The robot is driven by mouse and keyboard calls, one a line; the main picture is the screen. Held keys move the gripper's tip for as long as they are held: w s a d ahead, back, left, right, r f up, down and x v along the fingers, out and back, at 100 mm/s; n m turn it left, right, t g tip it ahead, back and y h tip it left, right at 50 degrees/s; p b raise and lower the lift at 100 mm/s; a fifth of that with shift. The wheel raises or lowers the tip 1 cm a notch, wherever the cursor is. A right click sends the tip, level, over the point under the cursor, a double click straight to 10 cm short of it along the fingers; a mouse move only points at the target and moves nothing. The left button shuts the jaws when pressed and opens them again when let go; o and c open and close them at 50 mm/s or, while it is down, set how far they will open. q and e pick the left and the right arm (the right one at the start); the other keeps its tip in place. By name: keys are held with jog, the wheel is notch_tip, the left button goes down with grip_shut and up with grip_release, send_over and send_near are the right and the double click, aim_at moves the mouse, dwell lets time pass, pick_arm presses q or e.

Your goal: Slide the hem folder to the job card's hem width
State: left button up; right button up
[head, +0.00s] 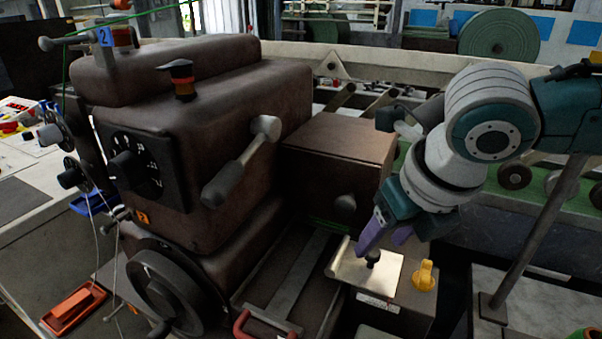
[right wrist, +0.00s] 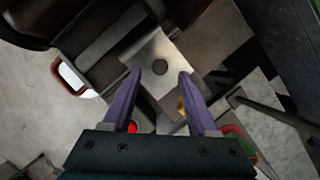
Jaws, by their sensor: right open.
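The hem folder appears to be the pale metal plate (head: 392,273) with a black knob (head: 373,258), on a dark block right of the sewing machine. The plate and round knob (right wrist: 160,67) also show in the right wrist view. My right gripper (head: 382,240) is above the plate, its purple fingers apart and pointing down. In the right wrist view its fingertips (right wrist: 160,72) lie either side of the knob with gaps, nothing between them held. A yellow knob (head: 424,275) stands at the plate's right. I cannot make out a job card. My left gripper is out of view.
The brown machine (head: 240,120) with dial and handwheel (head: 165,290) fills the left. A red handle (head: 262,322) lies in front. A slanted grey post (head: 530,240) rises at right. A conveyor frame runs behind.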

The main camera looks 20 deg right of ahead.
jog(key=v, duration=0.7)
